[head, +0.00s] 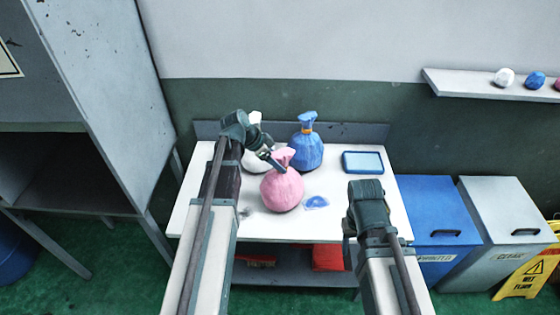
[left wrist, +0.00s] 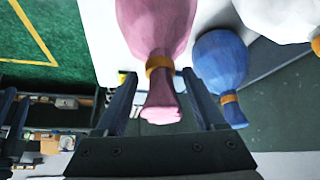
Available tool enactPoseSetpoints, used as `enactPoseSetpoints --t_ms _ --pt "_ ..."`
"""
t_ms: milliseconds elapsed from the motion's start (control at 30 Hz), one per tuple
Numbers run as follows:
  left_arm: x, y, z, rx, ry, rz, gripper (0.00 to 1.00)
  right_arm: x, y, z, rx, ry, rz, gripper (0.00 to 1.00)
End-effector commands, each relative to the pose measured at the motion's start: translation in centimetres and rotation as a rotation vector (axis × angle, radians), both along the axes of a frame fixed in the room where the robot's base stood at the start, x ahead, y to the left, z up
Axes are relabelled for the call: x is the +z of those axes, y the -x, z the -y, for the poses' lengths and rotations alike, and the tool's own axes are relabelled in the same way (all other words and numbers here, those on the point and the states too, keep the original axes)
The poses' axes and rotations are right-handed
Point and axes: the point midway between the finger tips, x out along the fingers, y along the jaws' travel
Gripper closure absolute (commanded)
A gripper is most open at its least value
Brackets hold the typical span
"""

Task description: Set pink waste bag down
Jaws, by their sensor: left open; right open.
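The pink waste bag (head: 282,190) stands upright on the white table (head: 325,226), near its middle. In the left wrist view, the pink bag's tied neck (left wrist: 160,80) lies between the fingers of my left gripper (left wrist: 165,100), which are apart on both sides of it. In the head view my left gripper (head: 272,160) is at the bag's top. My right gripper (head: 350,232) hangs over the front right of the table, away from the bag; its fingers are hardly visible.
A blue bag (head: 308,150) stands behind the pink one, and a white bag (head: 256,158) behind my left arm. A blue tray (head: 363,162) and a blue mark (head: 316,202) are on the table. Blue (head: 432,215) and grey (head: 505,215) bins stand to the right.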

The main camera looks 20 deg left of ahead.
Motion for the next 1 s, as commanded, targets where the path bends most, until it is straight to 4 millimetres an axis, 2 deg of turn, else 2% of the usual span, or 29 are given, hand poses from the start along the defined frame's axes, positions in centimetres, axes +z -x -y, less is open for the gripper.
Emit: enactPoseSetpoints --t_ms 33,100,300,500,900,1000 --pt "1.6 0.4 -0.4 0.002 0.000 0.000 0.29 1.6 0.0 0.0 0.000 0.000 0.000 0.48" --pt "2.8 0.8 -1.0 0.003 0.000 -0.001 0.29 2.8 0.0 0.0 0.001 0.000 0.000 0.48" --pt "5.7 1.9 -2.5 0.002 0.001 0.000 0.29 5.7 0.0 0.0 -0.004 -0.001 0.000 0.48" --pt "7.6 2.8 -3.6 0.001 0.001 0.001 0.29 7.6 0.0 0.0 -0.009 -0.002 0.000 0.48" --pt "8.5 3.3 -4.3 0.001 0.000 0.000 0.29 8.5 0.0 0.0 -0.013 -0.003 0.000 0.48" --pt "8.2 3.7 -3.0 0.004 -0.004 -0.027 0.29 8.5 0.0 0.0 -0.013 -0.003 0.000 0.48"
